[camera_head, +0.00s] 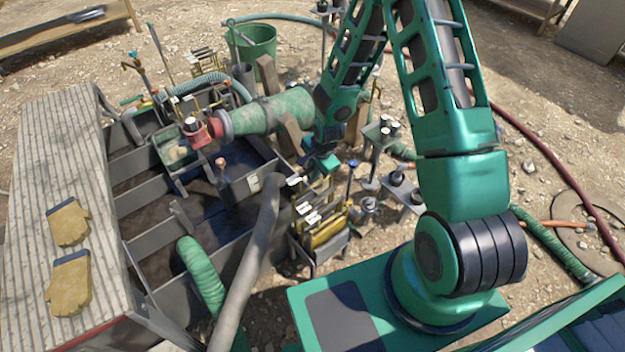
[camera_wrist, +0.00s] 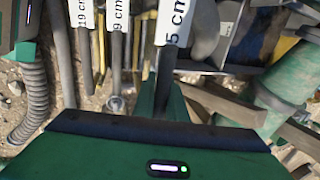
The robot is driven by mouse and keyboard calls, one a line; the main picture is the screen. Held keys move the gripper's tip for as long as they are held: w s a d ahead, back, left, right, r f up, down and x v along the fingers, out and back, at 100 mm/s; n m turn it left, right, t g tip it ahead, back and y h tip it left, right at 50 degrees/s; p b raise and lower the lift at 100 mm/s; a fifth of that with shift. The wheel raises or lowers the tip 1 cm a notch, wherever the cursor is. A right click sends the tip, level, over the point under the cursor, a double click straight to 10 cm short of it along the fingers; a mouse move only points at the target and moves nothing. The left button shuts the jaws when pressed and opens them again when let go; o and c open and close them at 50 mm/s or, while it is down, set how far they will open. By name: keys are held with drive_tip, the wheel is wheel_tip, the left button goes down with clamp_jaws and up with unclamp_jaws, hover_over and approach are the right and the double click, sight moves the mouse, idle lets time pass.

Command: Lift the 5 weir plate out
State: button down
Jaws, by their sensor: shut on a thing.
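My gripper (camera_head: 320,167) hangs over the right side of the mud tank (camera_head: 140,195). In the wrist view my gripper (camera_wrist: 163,98) is shut on the dark stem below a white tag reading 5 cm (camera_wrist: 175,22), which I take as the 5 weir plate. The stem stands between the fingers. Tags reading 9 cm (camera_wrist: 118,14) and 19 cm (camera_wrist: 82,12) stand to its left on their own stems. In the head view a rack (camera_head: 322,240) of several tagged plates stands below my gripper. The lower part of the held plate is hidden.
A thick grey hose (camera_head: 255,250) and a green ribbed hose (camera_head: 203,275) run into the tank. A green pipe (camera_head: 270,112) with a red end (camera_head: 200,132) lies above it. Gloves (camera_head: 68,222) lie on the left boards. A green bucket (camera_head: 252,45) stands behind.

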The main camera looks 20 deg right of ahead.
wheel_tip(320, 180, up, 8)
idle(0.5)
